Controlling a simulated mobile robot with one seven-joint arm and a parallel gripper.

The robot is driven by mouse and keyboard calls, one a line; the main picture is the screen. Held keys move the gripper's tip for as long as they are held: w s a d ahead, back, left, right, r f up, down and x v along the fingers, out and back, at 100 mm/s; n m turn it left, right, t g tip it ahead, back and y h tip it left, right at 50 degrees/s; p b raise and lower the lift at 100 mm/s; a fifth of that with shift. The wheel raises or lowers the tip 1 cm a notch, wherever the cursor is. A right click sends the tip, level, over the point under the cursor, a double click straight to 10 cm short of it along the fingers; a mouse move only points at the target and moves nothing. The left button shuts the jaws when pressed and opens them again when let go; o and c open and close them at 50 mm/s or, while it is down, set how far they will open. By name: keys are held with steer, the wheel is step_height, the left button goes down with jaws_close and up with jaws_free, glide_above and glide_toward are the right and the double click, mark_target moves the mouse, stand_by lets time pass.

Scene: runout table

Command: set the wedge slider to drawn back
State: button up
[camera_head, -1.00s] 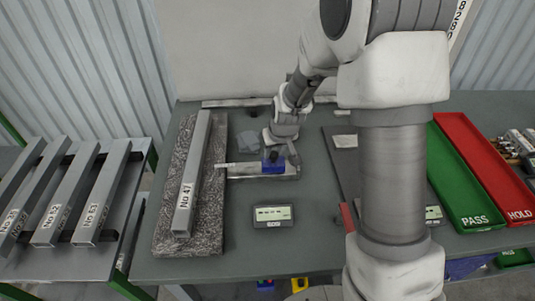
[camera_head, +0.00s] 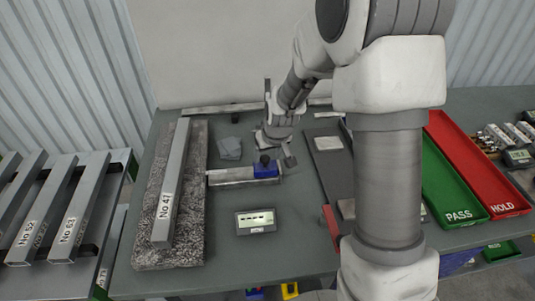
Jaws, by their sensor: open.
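The wedge slider is a blue block (camera_head: 266,170) with a dark knob on top. It sits near the right end of a flat pale metal bar (camera_head: 230,176) on the bench, just right of the steel tube marked No 47 (camera_head: 172,185). My gripper (camera_head: 276,158) is open, just behind and to the right of the blue block. The knob stands clear of a closed grip. Whether a finger touches the block cannot be told at this size.
The tube lies on a speckled granite slab (camera_head: 147,250). A small display (camera_head: 255,221) stands in front of the bar. A dark plate (camera_head: 325,170) lies to the right, then a green PASS tray (camera_head: 448,185) and a red HOLD tray (camera_head: 480,165). Bench around the display is clear.

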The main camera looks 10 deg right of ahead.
steer(key=shift+r, duration=0.1)
steer(key=v, duration=1.7)
steer(key=shift+s, duration=0.2)
steer(key=shift+r, duration=0.1)
steer(key=s+d+r+m, duration=0.1)
steer(key=s+d+r, duration=0.1)
steer(key=s, duration=0.8)
steer(key=s+d+r+m+t+h, duration=0.1)
steer(key=s+r, duration=0.3)
steer(key=s, duration=0.6)
steer(key=shift+d+m, duration=0.3)
steer(key=shift+d, duration=0.6)
